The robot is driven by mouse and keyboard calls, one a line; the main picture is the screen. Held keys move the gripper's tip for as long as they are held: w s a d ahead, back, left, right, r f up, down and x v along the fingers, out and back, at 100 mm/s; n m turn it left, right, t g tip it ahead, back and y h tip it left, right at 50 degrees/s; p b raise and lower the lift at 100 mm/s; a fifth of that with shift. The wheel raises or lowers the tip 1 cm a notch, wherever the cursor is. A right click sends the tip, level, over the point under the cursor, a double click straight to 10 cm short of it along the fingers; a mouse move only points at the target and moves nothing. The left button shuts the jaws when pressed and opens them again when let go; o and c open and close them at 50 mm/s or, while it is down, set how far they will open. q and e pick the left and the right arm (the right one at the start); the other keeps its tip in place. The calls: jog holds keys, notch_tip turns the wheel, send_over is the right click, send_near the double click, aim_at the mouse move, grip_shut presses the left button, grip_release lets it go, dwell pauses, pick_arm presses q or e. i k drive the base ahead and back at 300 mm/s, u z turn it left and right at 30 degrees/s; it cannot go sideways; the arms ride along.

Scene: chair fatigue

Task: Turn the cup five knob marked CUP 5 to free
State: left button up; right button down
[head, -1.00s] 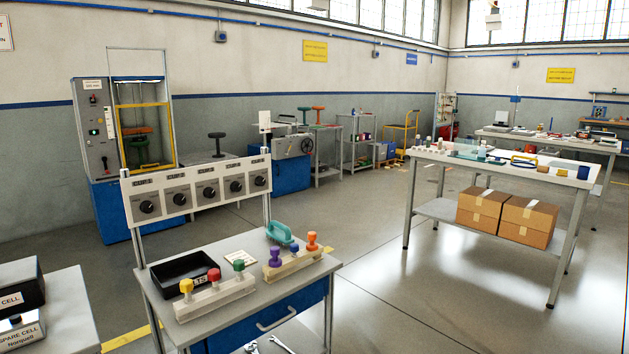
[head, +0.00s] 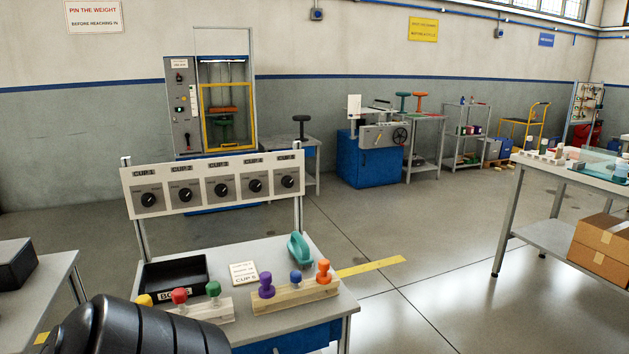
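A white panel (head: 214,212) on two posts stands above the small table in the head view. It carries a row of several black rotary knobs with labels above them. The knob at the right end, the CUP 5 knob (head: 288,182), has a dark dial with a light pointer mark. Its label is too small to read surely, and so is its setting. Neither of my grippers is in view. A black ribbed link of my own arm shows at the bottom left, in front of the table, well apart from the panel.
The small table (head: 325,296) holds a black tray (head: 205,271), a note card (head: 244,273), a teal handle (head: 300,248) and two wooden racks (head: 295,297) with coloured knobbed pieces. A side table (head: 40,290) stands left. Open floor lies to the right.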

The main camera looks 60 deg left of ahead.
aim_at(288, 182)
jog(key=u, duration=0.7)
jog(key=i, duration=1.05)
jog(key=u, duration=0.95)
